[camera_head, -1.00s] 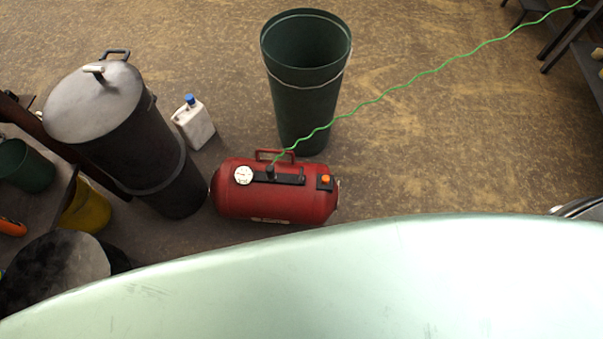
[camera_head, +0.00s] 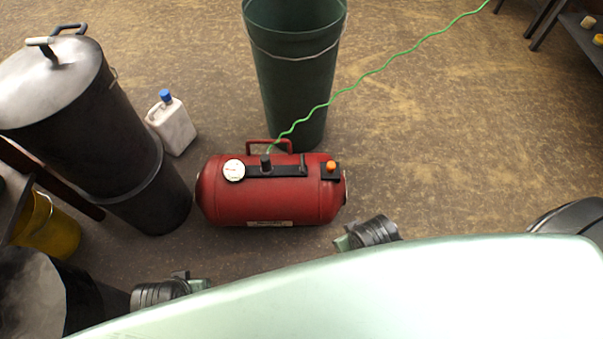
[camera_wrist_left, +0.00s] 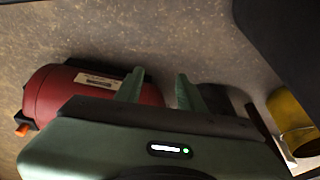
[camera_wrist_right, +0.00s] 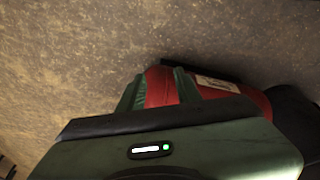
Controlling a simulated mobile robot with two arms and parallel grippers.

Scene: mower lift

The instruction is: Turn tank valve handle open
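A red tank (camera_head: 270,200) lies on its side on the floor in the head view. Its top carries a white gauge (camera_head: 234,170), a black fitting with a green hose, an upright black lever (camera_head: 303,164) and an orange knob (camera_head: 331,166) on a black block. I cannot tell which of these is the valve handle. My left gripper (camera_wrist_left: 158,88) is open and empty, with the tank (camera_wrist_left: 75,95) beyond its fingers. My right gripper (camera_wrist_right: 157,88) is open and empty; the tank (camera_wrist_right: 230,96) shows between and beyond its fingers. Both fingertip pairs are unclear in the head view.
A green bin (camera_head: 295,85) stands behind the tank. A black lidded bin (camera_head: 110,150) and a white jug (camera_head: 172,125) stand left. A yellow bucket (camera_head: 50,228) is at far left. The green hose (camera_head: 380,72) runs to upper right. Floor right of the tank is clear.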

